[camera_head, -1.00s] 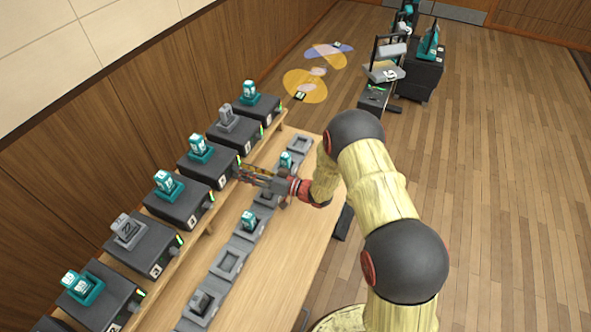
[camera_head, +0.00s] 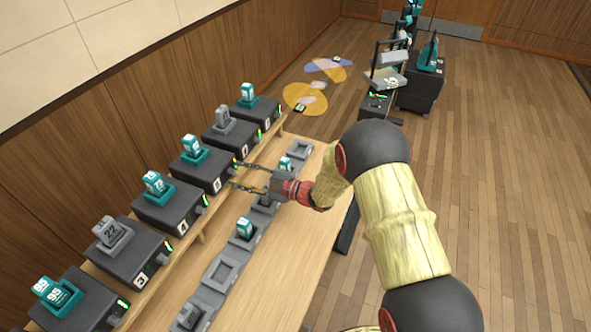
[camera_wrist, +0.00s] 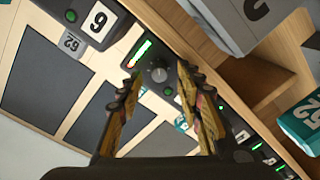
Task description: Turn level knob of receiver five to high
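The dark receiver (camera_head: 203,172) that I take as five, two along from the one labelled 3, stands on the wooden shelf. Its own label is too small to read surely. In the wrist view its round dark level knob (camera_wrist: 159,75) sits beside a lit green bar (camera_wrist: 142,52), with a small pale mark at the knob's upper part. My gripper (camera_head: 236,176) is open in front of the receiver's front. In the wrist view its two fingers (camera_wrist: 158,82) lie either side of the knob, with a visible gap on each side.
More receivers stand along the shelf, including the one labelled 3 (camera_head: 127,255); a 6 label (camera_wrist: 99,20) shows upper left in the wrist view. Grey cradles (camera_head: 222,270), some holding units, line the table below. The table's right part (camera_head: 290,235) is clear.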

